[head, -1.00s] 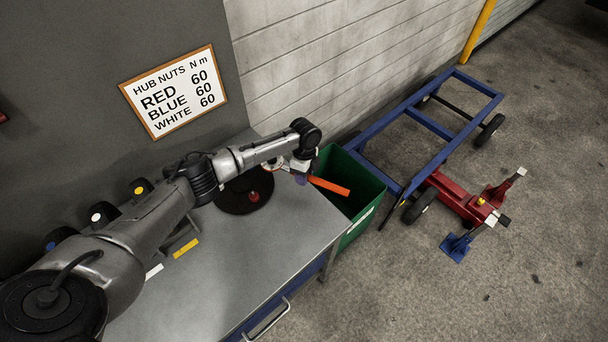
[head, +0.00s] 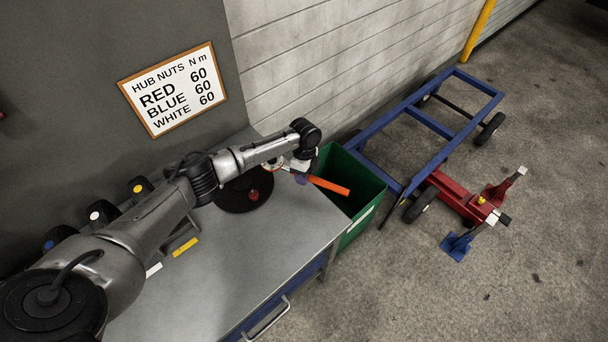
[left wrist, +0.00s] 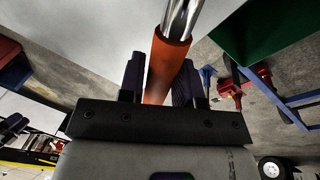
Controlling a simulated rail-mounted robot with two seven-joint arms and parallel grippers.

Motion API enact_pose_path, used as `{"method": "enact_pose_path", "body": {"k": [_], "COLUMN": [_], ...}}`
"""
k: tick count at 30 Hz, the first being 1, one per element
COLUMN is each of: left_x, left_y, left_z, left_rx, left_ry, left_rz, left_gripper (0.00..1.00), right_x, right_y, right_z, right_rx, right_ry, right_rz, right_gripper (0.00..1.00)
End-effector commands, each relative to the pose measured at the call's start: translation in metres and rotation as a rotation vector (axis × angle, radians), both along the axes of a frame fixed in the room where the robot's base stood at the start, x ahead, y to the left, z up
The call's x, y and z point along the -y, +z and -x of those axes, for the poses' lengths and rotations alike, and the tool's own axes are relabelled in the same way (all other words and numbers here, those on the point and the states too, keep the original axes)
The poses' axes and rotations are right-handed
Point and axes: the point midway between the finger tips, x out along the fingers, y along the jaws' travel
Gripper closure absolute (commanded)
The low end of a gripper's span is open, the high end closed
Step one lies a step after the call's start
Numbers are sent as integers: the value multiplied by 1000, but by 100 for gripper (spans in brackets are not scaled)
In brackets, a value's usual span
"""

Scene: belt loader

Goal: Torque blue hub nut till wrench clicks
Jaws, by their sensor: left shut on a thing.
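My left gripper (head: 302,176) is at the bench's far right end, beside the black round hub. It is shut on the orange handle of the wrench (head: 329,186), which sticks out to the right over the green bin. In the left wrist view the orange handle (left wrist: 166,62) lies between the two dark fingers (left wrist: 165,85), with a bright metal shaft beyond it. The black hub (head: 236,195) lies on the bench with a red nut (head: 253,195) showing. The blue hub nut is not clearly seen; the arm covers part of the hub. My right gripper is not in view.
The green bin (head: 372,187) stands against the bench's right end. A blue cart frame (head: 430,122) and a red jack (head: 462,200) are on the floor beyond. A sign (head: 174,90) lists 60 N m for red, blue and white. The front bench top (head: 230,265) is clear.

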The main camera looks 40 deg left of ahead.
Motion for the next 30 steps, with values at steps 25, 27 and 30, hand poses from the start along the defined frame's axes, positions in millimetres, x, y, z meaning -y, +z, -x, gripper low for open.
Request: {"method": "enact_pose_path", "body": {"k": [25, 27, 30], "left_x": [5, 5, 5], "left_y": [0, 0, 0], "left_z": [19, 19, 19], "left_rx": [0, 0, 0], "left_ry": [-97, -97, -97], "left_rz": [1, 1, 1], "left_gripper": [100, 100, 100], "right_x": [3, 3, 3], "right_y": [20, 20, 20], "right_z": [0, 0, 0], "right_rx": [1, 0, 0], "right_ry": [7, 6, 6], "right_rz": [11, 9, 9], "right_gripper": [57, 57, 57]}}
